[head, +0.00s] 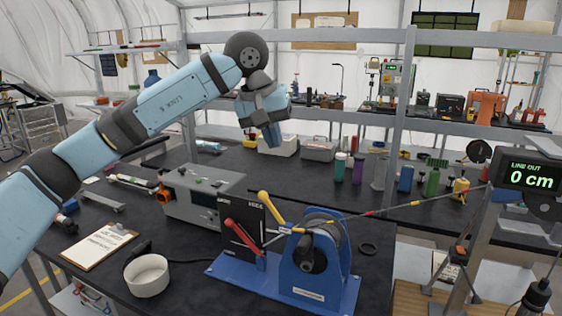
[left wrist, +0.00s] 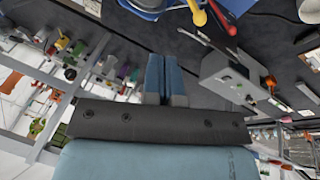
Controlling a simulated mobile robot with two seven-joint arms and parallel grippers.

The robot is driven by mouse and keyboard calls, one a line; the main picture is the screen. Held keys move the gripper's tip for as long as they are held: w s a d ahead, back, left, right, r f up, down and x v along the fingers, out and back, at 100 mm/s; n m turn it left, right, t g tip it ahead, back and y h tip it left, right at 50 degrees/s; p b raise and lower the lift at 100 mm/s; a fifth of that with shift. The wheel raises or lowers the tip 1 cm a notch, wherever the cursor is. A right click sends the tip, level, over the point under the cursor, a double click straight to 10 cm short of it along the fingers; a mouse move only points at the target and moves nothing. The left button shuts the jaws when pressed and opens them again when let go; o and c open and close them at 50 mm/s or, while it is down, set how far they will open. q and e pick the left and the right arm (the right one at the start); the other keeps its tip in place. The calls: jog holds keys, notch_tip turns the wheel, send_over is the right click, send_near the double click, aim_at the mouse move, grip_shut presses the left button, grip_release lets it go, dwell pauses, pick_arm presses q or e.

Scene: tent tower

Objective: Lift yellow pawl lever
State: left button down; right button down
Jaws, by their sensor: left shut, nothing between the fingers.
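The yellow pawl lever (head: 271,207) stands tilted on the blue winch (head: 316,262), its rounded end toward the upper left. It also shows at the top edge of the left wrist view (left wrist: 198,15). A red lever (head: 240,234) stands to its left, and it shows in the left wrist view too (left wrist: 222,17). My left gripper (head: 272,138) is shut and empty, with its fingers pointing down. In the head view it appears above the yellow lever, apart from it. Its closed fingers show in the left wrist view (left wrist: 165,76). My right gripper is not in view.
A grey box (head: 203,195) stands left of the winch. A white bowl (head: 147,275) and a clipboard (head: 98,246) lie further left. A line runs right from the winch toward a display (head: 530,178) reading "LINE OUT 0 cm". Bottles and tools stand behind.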

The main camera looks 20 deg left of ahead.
pick_arm(q)
jog(key=shift+v, duration=0.95)
jog(key=shift+w+a, duration=0.1)
